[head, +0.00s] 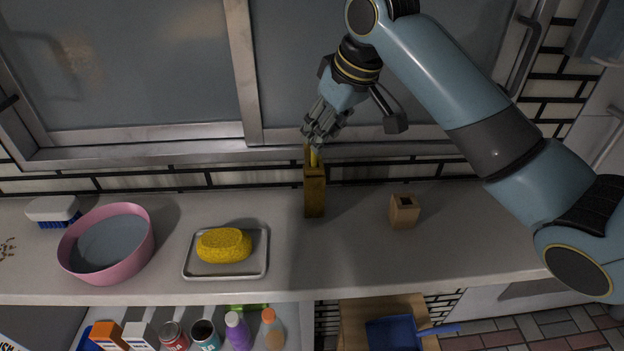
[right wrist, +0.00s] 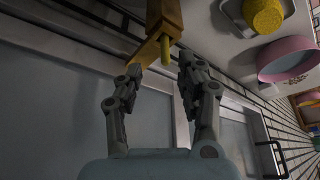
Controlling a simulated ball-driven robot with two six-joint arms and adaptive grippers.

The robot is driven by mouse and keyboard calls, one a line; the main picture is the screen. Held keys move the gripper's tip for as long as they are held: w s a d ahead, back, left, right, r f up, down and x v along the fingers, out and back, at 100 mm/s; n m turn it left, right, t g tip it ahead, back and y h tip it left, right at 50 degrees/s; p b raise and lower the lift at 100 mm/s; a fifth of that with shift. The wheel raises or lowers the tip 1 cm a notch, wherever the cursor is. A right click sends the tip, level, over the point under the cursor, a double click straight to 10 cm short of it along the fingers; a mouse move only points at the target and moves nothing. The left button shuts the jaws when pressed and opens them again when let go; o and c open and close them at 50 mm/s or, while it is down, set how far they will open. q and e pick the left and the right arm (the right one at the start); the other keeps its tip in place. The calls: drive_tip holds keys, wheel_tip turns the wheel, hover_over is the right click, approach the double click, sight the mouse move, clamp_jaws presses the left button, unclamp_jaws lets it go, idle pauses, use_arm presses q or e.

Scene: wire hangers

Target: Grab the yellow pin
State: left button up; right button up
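The yellow pin (head: 313,157) stands upright at the top of a tall wooden block (head: 315,196) on the counter. My right gripper (head: 319,139) is just above the pin, pointing down. In the right wrist view the pin (right wrist: 165,50) shows between the open fingertips of the right gripper (right wrist: 161,66), near their ends, with a gap on both sides. The wooden block (right wrist: 163,16) is just beyond the fingertips. My left gripper is not in view.
A small wooden block with a hole (head: 404,211) stands to the right. A tray (head: 192,267) with a yellow sponge (head: 224,246), a pink basin (head: 107,277) and a brush (head: 52,210) are to the left. A window (head: 140,65) is close behind.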

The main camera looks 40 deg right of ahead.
drive_tip(key=f, duration=0.1)
drive_tip(key=w+f, duration=0.1)
drive_tip(key=a+f+p, duration=0.1)
drive_tip(key=shift+w+f, duration=0.15)
drive_tip(key=shift+w, duration=0.2)
drive_tip(key=shift+w+f, duration=0.2)
drive_tip(key=shift+f, duration=0.35)
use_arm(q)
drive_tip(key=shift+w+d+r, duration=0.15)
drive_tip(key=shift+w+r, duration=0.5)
use_arm(e)
clamp_jaws()
drive_tip(key=shift+r, duration=0.1)
